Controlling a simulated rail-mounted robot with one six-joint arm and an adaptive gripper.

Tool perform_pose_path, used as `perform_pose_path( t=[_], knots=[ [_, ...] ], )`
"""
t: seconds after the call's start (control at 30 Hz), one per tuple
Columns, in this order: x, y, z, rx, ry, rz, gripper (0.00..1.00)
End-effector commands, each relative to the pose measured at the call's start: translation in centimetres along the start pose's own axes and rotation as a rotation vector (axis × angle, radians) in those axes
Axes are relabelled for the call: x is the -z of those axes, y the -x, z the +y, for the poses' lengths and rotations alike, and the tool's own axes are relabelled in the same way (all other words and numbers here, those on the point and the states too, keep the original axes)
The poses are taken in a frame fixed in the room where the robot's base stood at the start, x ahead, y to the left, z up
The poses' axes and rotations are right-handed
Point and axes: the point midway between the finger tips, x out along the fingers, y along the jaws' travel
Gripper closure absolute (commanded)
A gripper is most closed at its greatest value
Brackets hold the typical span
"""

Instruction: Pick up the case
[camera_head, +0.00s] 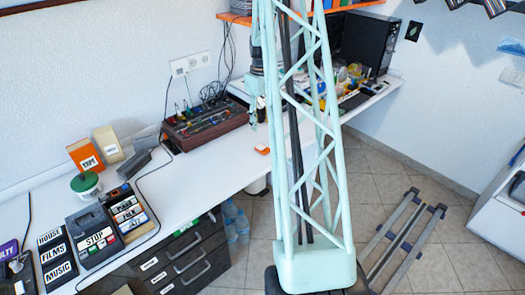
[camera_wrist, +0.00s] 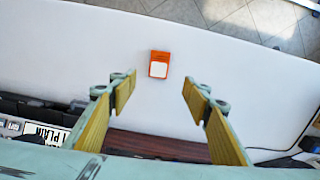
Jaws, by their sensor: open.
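A small orange case (camera_wrist: 160,64) with a white panel lies on the white desk. It also shows in the head view as a small orange patch (camera_head: 262,150) near the desk's front edge, beside my column. My gripper (camera_wrist: 159,86) is open and empty, with its yellow-padded fingers spread wide. In the wrist view the case appears beyond the fingertips, roughly centred between them and apart from both. In the head view my gripper (camera_head: 252,117) hangs over the desk, partly hidden by my column.
A dark reddish-brown device (camera_head: 205,122) with cables stands behind on the white desk (camera_head: 190,178). At the left are a STOP panel (camera_head: 98,238), a green-lidded tub (camera_head: 87,185) and an orange TAPE box (camera_head: 85,155). The desk around the case is clear.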

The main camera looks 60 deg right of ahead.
Motion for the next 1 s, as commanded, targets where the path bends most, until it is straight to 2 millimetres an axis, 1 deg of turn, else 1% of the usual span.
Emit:
perform_pose_path(
  t=[0.17,0.37,0.47,0.8,1.0],
  knots=[
    [0.0,-0.1,0.0,0.000,0.000,0.000,0.56],
    [-0.1,-1.3,-0.1,0.002,0.000,-0.002,0.56],
    [-0.1,-2.3,-0.1,0.002,0.000,-0.002,0.56],
    [-0.1,-6.7,0.0,0.001,0.000,-0.001,0.56],
    [0.0,-8.3,0.0,0.000,0.000,0.000,0.56]
  ],
)
